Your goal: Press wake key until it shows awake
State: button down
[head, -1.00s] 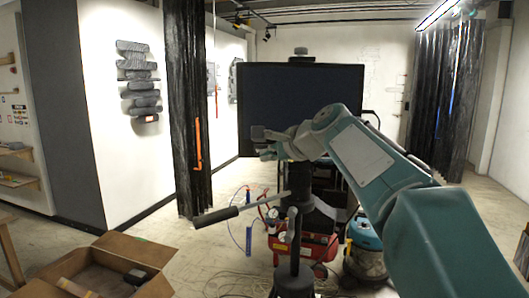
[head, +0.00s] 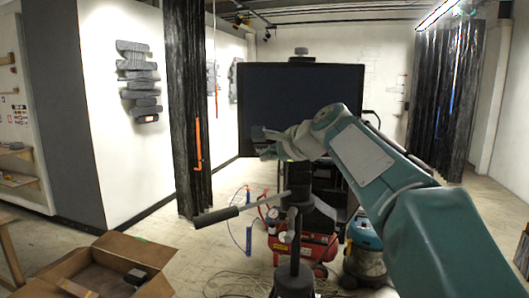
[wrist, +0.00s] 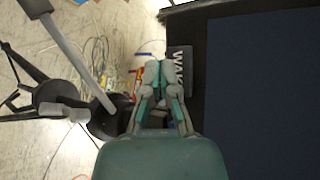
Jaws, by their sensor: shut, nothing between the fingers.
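The wake key is a small dark grey block with white letters reading "WAK" in the wrist view (wrist: 180,64); the rest of its label is hidden by my fingers. It sits at the edge of a large monitor with a dark, blank screen (head: 300,95). In the head view the key is a small dark block (head: 257,131) in front of the lower left part of the screen. My gripper (wrist: 162,70) is shut and empty, its fingertips right at the key and overlapping it. I cannot tell whether they touch it. It also shows in the head view (head: 264,146). I see no "awake" text.
A red compressor (head: 310,245) and a teal-topped vacuum (head: 364,250) stand on the floor behind. An open cardboard box (head: 110,265) is at the lower left.

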jog(key=shift+w, duration=0.15)
jog(key=shift+w+r, duration=0.1)
jog(key=shift+w, duration=0.1)
dwell(0.3)
jog(key=shift+w, duration=0.45)
dwell(0.7)
jog(key=shift+s, duration=0.85)
jog(key=shift+s, duration=0.15)
jog(key=s, duration=0.4)
jog(key=shift+s, duration=0.4)
dwell(0.7)
